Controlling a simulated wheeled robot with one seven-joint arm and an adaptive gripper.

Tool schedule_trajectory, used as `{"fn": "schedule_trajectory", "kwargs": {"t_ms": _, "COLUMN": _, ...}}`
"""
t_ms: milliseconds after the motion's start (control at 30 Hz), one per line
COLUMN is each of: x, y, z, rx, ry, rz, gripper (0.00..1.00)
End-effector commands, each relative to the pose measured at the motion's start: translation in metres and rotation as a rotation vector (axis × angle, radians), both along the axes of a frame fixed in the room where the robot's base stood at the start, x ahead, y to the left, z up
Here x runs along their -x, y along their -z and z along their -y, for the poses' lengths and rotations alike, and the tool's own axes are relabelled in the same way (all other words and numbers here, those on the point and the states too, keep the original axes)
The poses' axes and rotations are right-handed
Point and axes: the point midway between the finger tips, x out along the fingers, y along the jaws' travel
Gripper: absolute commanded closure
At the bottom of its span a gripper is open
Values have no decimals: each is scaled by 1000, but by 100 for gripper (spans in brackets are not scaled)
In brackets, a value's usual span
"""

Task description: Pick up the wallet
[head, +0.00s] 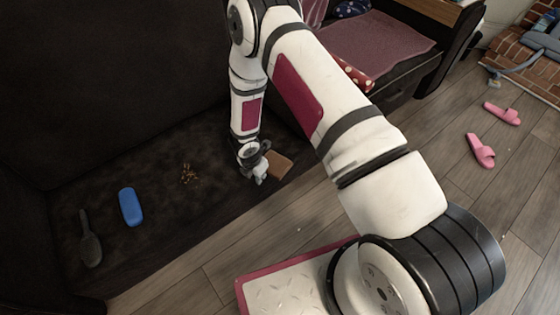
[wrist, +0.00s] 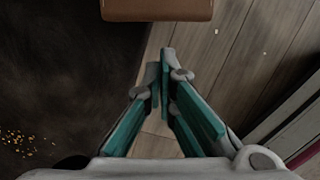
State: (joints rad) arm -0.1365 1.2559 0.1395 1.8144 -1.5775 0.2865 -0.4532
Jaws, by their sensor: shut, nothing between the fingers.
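The brown wallet (head: 279,165) lies near the front edge of the dark sofa seat, just to the right of my gripper (head: 259,177) in the head view. In the wrist view only part of the wallet (wrist: 156,9) shows at the top edge, ahead of the fingertips and apart from them. My gripper (wrist: 162,68) has its teal-padded fingers shut with nothing between them. In the wrist view the fingers are over the line where seat and floor meet. My gripper hides part of the wallet's left side in the head view.
On the dark sofa (head: 160,235) lie a blue case (head: 130,207), a dark brush (head: 90,240) and scattered crumbs (head: 188,174). Pink slippers (head: 481,151) are on the wooden floor (head: 440,130) to the right. The sofa back rises behind the seat.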

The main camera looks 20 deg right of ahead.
Motion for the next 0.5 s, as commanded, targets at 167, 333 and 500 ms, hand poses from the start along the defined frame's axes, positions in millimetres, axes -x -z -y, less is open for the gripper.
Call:
{"fn": "schedule_trajectory", "kwargs": {"t_ms": 167, "x": -19, "y": 1, "z": 27, "rx": -2, "ry": 10, "rz": 2, "gripper": 100}}
{"fn": "schedule_trajectory", "kwargs": {"t_ms": 333, "x": -37, "y": 1, "z": 53, "rx": -2, "ry": 11, "rz": 2, "gripper": 100}}
{"fn": "schedule_trajectory", "kwargs": {"t_ms": 500, "x": -55, "y": 1, "z": 77, "rx": -2, "ry": 10, "rz": 3, "gripper": 100}}
